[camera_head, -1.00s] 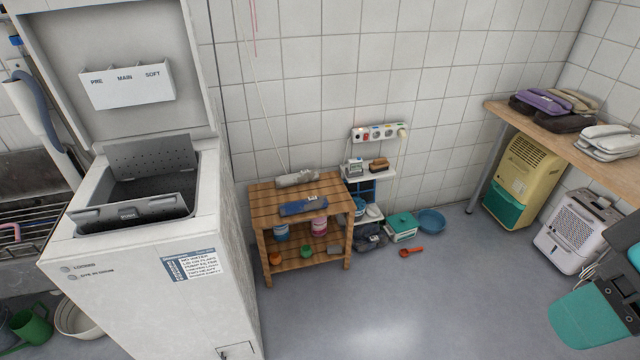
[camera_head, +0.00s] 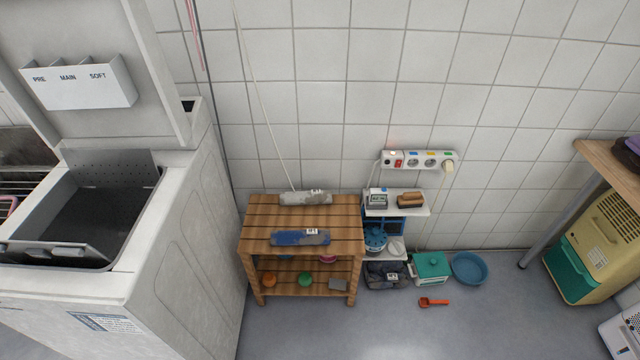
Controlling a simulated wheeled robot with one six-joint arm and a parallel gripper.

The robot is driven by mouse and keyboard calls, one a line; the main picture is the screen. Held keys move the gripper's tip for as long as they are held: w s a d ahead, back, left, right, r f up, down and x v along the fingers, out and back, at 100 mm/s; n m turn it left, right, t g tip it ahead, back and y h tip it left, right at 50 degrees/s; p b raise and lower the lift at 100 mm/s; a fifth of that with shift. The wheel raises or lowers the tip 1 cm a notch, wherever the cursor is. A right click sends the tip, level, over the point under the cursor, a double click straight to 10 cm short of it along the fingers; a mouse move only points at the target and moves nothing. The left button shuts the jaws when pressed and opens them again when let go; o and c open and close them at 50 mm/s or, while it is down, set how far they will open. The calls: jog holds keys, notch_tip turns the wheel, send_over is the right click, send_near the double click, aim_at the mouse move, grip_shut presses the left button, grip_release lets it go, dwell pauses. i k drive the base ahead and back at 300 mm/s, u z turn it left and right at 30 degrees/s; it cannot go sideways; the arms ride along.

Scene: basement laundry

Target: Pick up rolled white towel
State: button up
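A rolled whitish-grey towel (camera_head: 305,197) with a small white tag lies at the back of the top of a slatted wooden bench (camera_head: 258,222), close to the tiled wall. A rolled blue towel (camera_head: 300,238), also tagged, lies in front of it on the same top, apart from it. Nothing covers the white towel. My gripper is not in view.
An open top-loading washer (camera_head: 185,260) stands left of the bench. Right of it are a small shelf (camera_head: 410,207) with brushes, a teal box (camera_head: 431,265), a blue basin (camera_head: 469,268) and an orange scoop (camera_head: 434,302) on the floor. Floor in front is clear.

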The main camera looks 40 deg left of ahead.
aim_at(315, 197)
jog(key=u, duration=0.3)
jog(key=i, duration=0.9)
jog(key=u, duration=1.5)
jog(key=i, duration=0.7)
jog(key=u, duration=0.7)
